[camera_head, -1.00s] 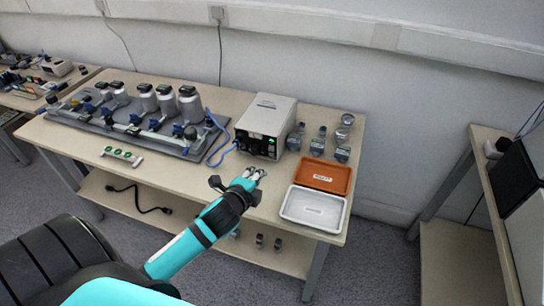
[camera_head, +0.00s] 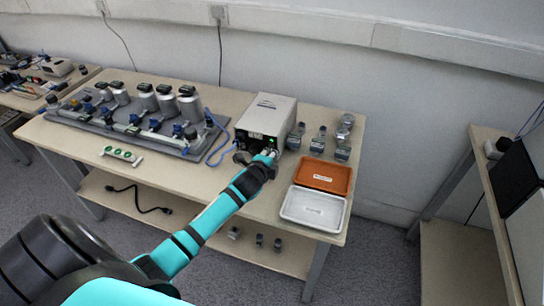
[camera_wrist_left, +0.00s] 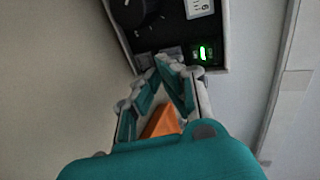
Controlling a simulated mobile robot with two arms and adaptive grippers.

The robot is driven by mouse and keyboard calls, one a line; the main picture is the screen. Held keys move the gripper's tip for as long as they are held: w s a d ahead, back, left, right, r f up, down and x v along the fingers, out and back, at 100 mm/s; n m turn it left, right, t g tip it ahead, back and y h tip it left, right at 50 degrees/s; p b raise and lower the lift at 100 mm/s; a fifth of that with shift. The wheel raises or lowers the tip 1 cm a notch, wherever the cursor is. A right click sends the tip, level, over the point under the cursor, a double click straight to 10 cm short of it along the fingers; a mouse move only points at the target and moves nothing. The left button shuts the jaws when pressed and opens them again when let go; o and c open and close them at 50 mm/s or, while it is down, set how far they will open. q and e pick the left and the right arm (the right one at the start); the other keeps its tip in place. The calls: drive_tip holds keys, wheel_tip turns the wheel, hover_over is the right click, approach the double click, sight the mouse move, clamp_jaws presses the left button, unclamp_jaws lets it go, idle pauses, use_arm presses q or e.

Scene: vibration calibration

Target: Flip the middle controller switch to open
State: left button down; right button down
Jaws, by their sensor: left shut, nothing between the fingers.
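The controller (camera_head: 266,112) is a light grey box with a dark front panel, standing on the table. In the left wrist view its dark panel (camera_wrist_left: 222,58) carries a black round knob (camera_wrist_left: 128,12), a white label and a green-lit switch (camera_wrist_left: 203,52). My left gripper (camera_head: 269,154) is at the lower front of the controller. In the left wrist view its fingertips (camera_wrist_left: 172,60) are together, empty, at the panel edge just left of the green-lit switch. They partly cover a greyish part there; I cannot tell whether they touch it. My right gripper is not in view.
An orange tray (camera_head: 346,170) and a white tray (camera_head: 341,210) lie right of the controller. Several small metal parts (camera_head: 318,141) stand behind them. A blue cable (camera_head: 212,153) and a board with several cylinders (camera_head: 88,123) are to the left.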

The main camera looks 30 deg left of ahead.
use_arm(q)
drive_tip(key=shift+f+b, duration=0.15)
drive_tip(key=shift+b, duration=0.15)
drive_tip(key=shift+w+f+t+b, duration=0.3)
drive_tip(key=shift+t+b, duration=0.2)
drive_tip(key=shift+b, duration=0.55)
drive_tip(key=shift+r+p, duration=0.3)
drive_tip(key=shift+r, duration=0.1)
drive_tip(key=shift+a, duration=0.1)
drive_tip(key=shift+r, duration=0.1)
drive_tip(key=shift+w+r+p, duration=0.1)
drive_tip(key=shift+r+p, duration=0.75)
drive_tip(key=shift+p, duration=0.15)
drive_tip(key=shift+f, duration=0.1)
